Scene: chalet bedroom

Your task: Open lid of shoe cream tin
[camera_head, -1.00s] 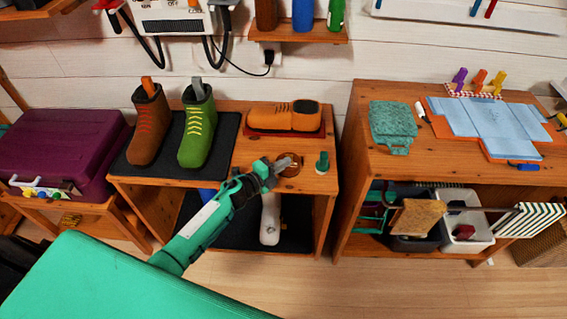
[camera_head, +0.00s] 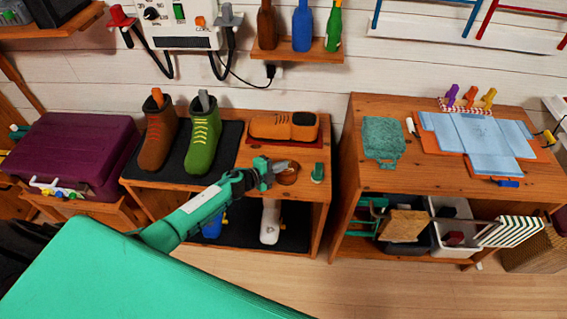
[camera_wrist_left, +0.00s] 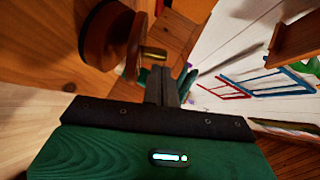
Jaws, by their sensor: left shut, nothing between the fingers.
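The shoe cream tin (camera_head: 288,174) is a small round brown tin near the front right of the low wooden bench. In the left wrist view the tin (camera_wrist_left: 100,38) shows at the upper left, with a small brass-coloured piece (camera_wrist_left: 154,54) at its side. My left gripper (camera_head: 280,166) is beside the tin, on its left in the head view, and partly covers it. Its fingers (camera_wrist_left: 162,82) are shut with nothing between them, close to the brass piece; I cannot tell if they touch. Whether the lid is raised is unclear. My right gripper is out of view.
A small green-handled item (camera_head: 317,172) stands just right of the tin. Brown (camera_head: 157,140) and green (camera_head: 203,140) boots stand on a dark mat at left. A gap separates the bench from the right-hand table (camera_head: 395,177).

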